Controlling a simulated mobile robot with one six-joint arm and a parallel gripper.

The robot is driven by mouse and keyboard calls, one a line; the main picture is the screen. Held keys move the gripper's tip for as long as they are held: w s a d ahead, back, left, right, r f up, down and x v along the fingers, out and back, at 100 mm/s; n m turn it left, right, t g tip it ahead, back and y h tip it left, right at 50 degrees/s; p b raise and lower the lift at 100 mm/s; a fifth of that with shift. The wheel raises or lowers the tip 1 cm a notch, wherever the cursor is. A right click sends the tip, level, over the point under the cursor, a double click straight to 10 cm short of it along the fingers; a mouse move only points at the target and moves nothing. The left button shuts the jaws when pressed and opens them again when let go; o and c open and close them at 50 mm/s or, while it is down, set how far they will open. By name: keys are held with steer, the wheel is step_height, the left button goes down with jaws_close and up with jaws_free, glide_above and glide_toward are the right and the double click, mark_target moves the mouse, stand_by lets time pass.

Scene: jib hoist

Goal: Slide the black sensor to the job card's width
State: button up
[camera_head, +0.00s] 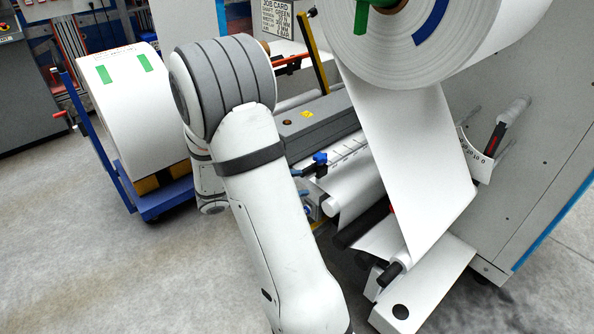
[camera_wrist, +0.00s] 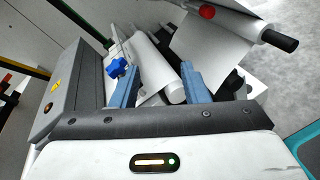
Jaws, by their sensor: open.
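The job card (camera_head: 277,17) hangs at the top of the head view. Its heading shows, but I cannot read its width figure. A ruled white bar (camera_head: 345,150) crosses the machine, with a blue knob (camera_head: 320,158) at its left part; the knob shows in the wrist view (camera_wrist: 118,67) beyond my left finger. I cannot make out the black sensor for certain. My gripper (camera_wrist: 159,67) is open and empty, its blue-grey fingers spread in front of a white roller (camera_wrist: 158,68). In the head view my arm hides most of it.
A large white roll (camera_head: 400,40) hangs over the machine, its web (camera_head: 415,160) running down to the lower rollers. A grey machine panel (camera_head: 540,140) stands right. A blue cart (camera_head: 165,203) with another white roll (camera_head: 130,110) stands left. Floor at the lower left is clear.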

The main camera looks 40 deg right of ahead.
mark_target(306, 169)
steer(key=w+d+f+n+t+h+b, duration=0.1)
steer(key=w+d+f+n+t+h, duration=0.15)
steer(key=w+f+n+t, duration=0.3)
steer(key=shift+m+g+h, duration=0.25)
steer(key=shift+g, duration=0.4)
steer(key=d, duration=0.2)
steer(key=w+d, duration=0.1)
steer(key=d, duration=0.3)
steer(key=shift+w+d, duration=0.35)
steer(key=shift+w, duration=0.05)
steer(key=shift+c, duration=0.5)
jaws_close()
